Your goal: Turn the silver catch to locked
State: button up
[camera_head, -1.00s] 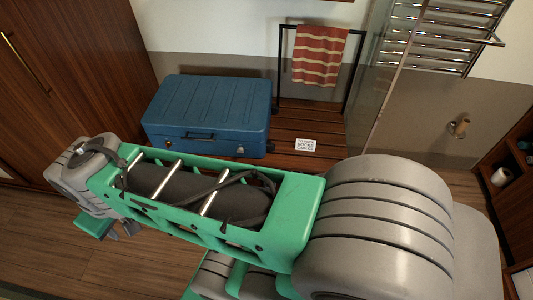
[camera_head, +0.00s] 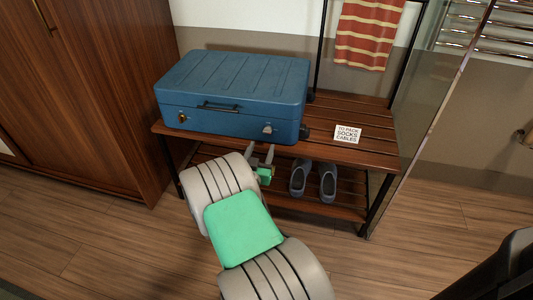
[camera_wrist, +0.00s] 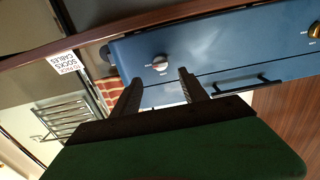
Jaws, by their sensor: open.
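A blue suitcase (camera_head: 232,85) lies shut on the upper shelf of a wooden rack. Its silver catch (camera_head: 267,128) is on the right part of the front face. In the wrist view the silver catch (camera_wrist: 159,63) is a round knob near the seam, with small marks beside it that I cannot read. My gripper (camera_head: 260,152) is open and empty, in front of and a little below the silver catch. In the wrist view the fingertips of my gripper (camera_wrist: 160,78) point at the suitcase front, with the catch seen between and just beyond them. No contact is visible.
A brass catch (camera_head: 182,117) and a dark handle (camera_head: 218,106) are on the same front face. A card (camera_head: 347,134) lies on the rack's upper shelf (camera_head: 376,126). Shoes (camera_head: 327,181) stand on the lower shelf. A glass panel stands right; the floor in front is clear.

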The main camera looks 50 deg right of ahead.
aim_at(267, 132)
jog(key=x, duration=0.7)
jog(key=shift+w+d, duration=0.15)
jog(key=shift+d, duration=0.15)
jog(key=shift+c, duration=0.5)
grip_shut()
